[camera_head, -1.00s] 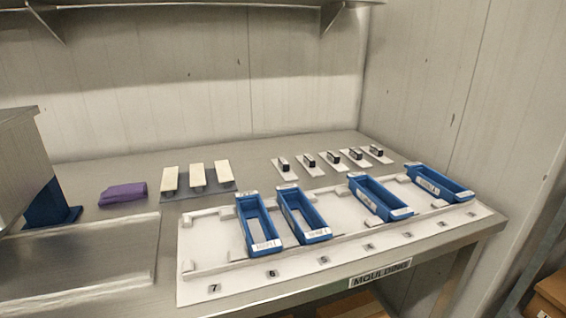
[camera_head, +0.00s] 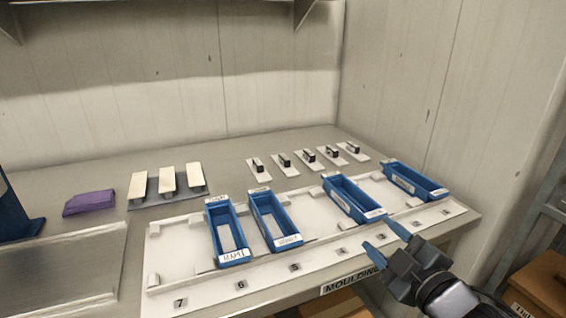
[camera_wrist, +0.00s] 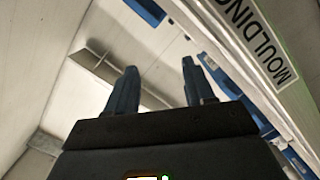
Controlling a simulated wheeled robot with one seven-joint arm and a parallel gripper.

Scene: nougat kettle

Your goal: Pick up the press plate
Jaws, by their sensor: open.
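Several small white plates with dark upright handles (camera_head: 310,156) stand in a row at the back of the table, behind the blue moulds. They look like press plates, and I cannot tell which one is meant. My gripper (camera_head: 381,236) is at the lower right, by the table's front edge near slots 2 and 3. Its two blue fingers are apart with nothing between them. The fingers also show spread and empty in the wrist view (camera_wrist: 159,68). The gripper is well apart from the plates, which I cannot make out in the wrist view.
Blue moulds (camera_head: 247,258) stand in a white numbered tray (camera_head: 200,293) between gripper and plates. Cream-topped pieces (camera_head: 167,179) on a grey base and a purple cloth (camera_head: 88,203) lie left. A "MOULDING" label (camera_head: 350,281) is on the front edge. A shelf (camera_head: 150,2) hangs above.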

